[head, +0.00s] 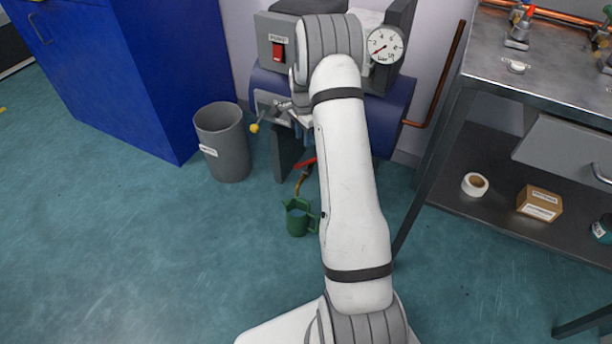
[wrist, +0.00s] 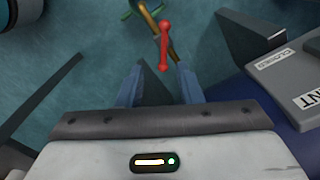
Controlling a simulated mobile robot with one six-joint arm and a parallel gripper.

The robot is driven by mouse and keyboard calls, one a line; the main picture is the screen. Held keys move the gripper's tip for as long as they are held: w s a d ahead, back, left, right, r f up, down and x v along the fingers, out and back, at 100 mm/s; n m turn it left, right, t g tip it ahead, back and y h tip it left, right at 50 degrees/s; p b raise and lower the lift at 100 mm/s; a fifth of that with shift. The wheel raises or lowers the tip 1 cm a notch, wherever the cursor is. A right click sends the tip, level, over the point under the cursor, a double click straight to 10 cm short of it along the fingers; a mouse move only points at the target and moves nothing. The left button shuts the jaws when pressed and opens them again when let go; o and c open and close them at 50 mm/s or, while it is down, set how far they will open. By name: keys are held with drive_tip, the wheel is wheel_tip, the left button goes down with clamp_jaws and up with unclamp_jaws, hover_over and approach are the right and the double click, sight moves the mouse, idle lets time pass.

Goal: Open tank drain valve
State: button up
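The tank drain valve shows as a red lever (head: 305,163) on a brass pipe (head: 299,184) below the blue tank (head: 397,115). In the wrist view the red lever (wrist: 164,45) stands ahead of my gripper (wrist: 160,72). Its near end appears between the two blue-grey fingertips, with a gap on each side. The fingers are apart; whether they touch the lever cannot be told. In the head view my arm hides most of the gripper. A green jug (head: 298,217) stands on the floor under the pipe outlet.
A grey bin (head: 223,142) stands left of the tank, near a yellow-knobbed lever (head: 254,128). A pump switch box (head: 278,50) and gauge (head: 385,46) sit above the tank. A metal bench (head: 540,70) stands at right. The floor at left is clear.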

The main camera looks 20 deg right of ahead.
drive_tip(key=m+b, duration=0.1)
hover_over(307, 161)
wheel_tip(307, 161, down, 7)
wheel_tip(307, 161, down, 8)
drive_tip(key=b, duration=0.3)
drive_tip(key=shift+r+b, duration=0.2)
drive_tip(key=shift+b, duration=0.1)
drive_tip(key=shift+c, duration=0.3)
